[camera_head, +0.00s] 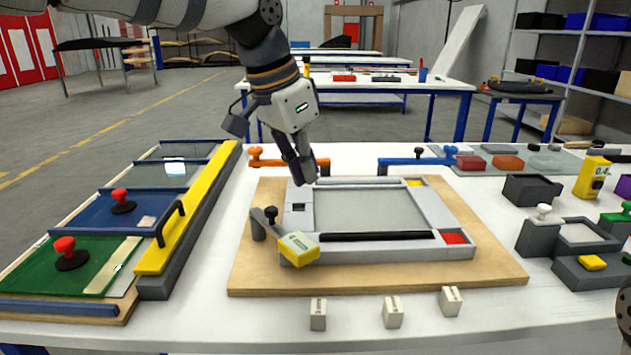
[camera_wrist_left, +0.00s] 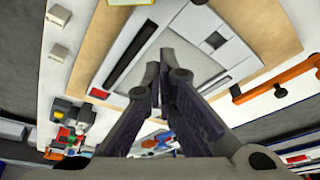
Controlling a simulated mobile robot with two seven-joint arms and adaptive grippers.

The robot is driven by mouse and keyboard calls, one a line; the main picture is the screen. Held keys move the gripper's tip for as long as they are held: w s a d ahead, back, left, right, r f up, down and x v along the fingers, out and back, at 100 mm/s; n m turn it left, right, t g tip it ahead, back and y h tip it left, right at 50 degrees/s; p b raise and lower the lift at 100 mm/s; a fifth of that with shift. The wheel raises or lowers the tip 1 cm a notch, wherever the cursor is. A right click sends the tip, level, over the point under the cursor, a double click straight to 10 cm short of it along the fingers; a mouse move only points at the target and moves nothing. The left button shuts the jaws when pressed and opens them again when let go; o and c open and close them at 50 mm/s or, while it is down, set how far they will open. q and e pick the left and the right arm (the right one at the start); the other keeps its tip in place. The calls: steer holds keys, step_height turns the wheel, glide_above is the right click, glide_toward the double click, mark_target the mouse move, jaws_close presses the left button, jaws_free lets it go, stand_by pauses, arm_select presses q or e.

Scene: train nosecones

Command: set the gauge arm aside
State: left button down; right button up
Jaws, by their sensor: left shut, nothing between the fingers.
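The gauge arm is a short grey bar with a black knob (camera_head: 270,214) and a yellow gauge (camera_head: 298,247) with a small display. It reaches from a dark post (camera_head: 258,230) over the front left corner of the light grey frame (camera_head: 455,250). The frame lies on a wooden board (camera_head: 490,270). My left gripper (camera_head: 308,180) is shut and empty, pointing down above the back left part of the frame, behind and apart from the gauge arm. In the left wrist view its closed fingers (camera_wrist_left: 160,72) show over the frame. My right gripper is not seen.
An orange clamp (camera_head: 285,162) and a blue clamp (camera_head: 415,160) stand behind the board. A yellow bar (camera_head: 190,215) and coloured panels lie left. Small blocks (camera_head: 393,312) line the front. Dark holders (camera_head: 535,238) and a yellow device (camera_head: 592,177) stand right.

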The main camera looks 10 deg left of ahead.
mark_target(278, 225)
arm_select(q)
steer(key=x, duration=0.8)
steer(key=shift+s+f, duration=0.1)
steer(key=shift+f, duration=0.25)
steer(key=shift+s+a+f, duration=0.1)
steer(key=shift+f, duration=0.05)
steer(key=shift+s+a+r+p, duration=0.25)
steer(key=shift+s+a, duration=0.15)
steer(key=shift+s, duration=0.1)
steer(key=shift+s+a+r+p, duration=0.2)
steer(key=shift+s+a, duration=0.15)
steer(key=shift+s, duration=0.2)
steer(key=shift+s+a+f, duration=0.15)
steer(key=shift+s+a, duration=0.05)
steer(key=shift+s, duration=0.1)
steer(key=shift+s+f, duration=0.1)
steer(key=shift+f, duration=0.25)
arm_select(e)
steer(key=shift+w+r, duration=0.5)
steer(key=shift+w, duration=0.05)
